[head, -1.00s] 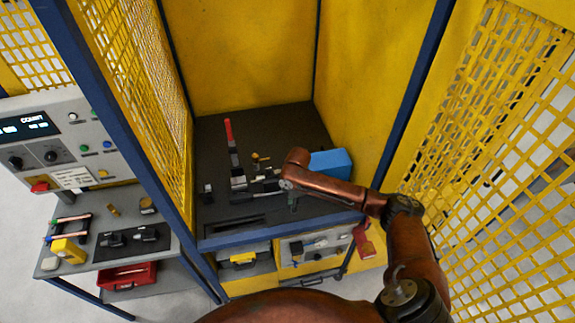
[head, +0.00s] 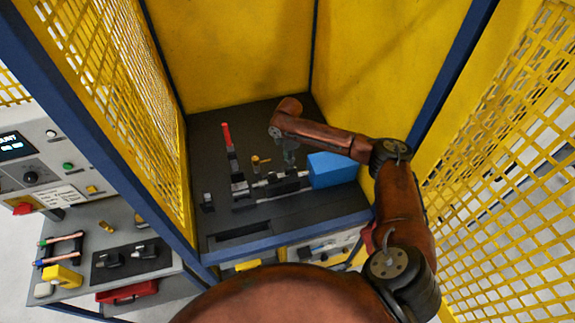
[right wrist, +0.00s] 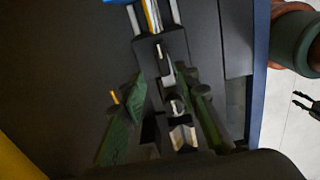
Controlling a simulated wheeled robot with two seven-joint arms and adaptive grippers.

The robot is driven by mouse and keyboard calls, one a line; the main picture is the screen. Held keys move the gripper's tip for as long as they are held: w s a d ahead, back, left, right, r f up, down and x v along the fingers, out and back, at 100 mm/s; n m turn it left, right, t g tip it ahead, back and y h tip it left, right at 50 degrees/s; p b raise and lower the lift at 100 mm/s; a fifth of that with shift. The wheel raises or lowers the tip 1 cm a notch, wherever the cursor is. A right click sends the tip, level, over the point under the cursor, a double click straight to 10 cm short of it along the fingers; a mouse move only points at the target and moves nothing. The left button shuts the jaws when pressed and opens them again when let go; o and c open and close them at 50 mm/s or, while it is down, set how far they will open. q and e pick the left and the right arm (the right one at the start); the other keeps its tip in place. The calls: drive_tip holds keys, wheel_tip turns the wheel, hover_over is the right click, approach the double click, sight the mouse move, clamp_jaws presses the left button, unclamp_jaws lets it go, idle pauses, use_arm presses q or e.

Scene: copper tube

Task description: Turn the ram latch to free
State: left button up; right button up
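The press fixture on the dark bench carries a red-handled lever (head: 226,135), a small brass lever (head: 260,160), dark clamp blocks in a row and a blue block (head: 332,170) at its right end. Which part is the ram latch I cannot tell for certain. My right gripper (head: 289,155) hangs above the row, left of the blue block. In the right wrist view its green fingers (right wrist: 165,112) are spread apart on either side of the fixture's centre line, with nothing held. A dark block with a grey lever (right wrist: 160,52) lies beyond the fingertips. My left gripper is not recognisable in either view.
Yellow walls and mesh panels (head: 110,70) with blue posts enclose the bench on its sides and back. A blue front edge (head: 285,240) borders it. A control panel (head: 35,165) and a side table with parts (head: 75,215) stand outside at left.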

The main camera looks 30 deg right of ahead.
sight(287, 172)
drive_tip(key=f, duration=0.3)
drive_tip(key=s+f+p, duration=0.1)
drive_tip(key=shift+d+f, duration=0.4)
drive_tip(key=shift+w+f, duration=0.15)
drive_tip(key=shift+f, duration=0.3)
drive_tip(key=c, duration=0.5)
clamp_jaws()
use_arm(q)
drive_tip(key=shift+s+r, duration=0.7)
drive_tip(key=shift+s, duration=0.05)
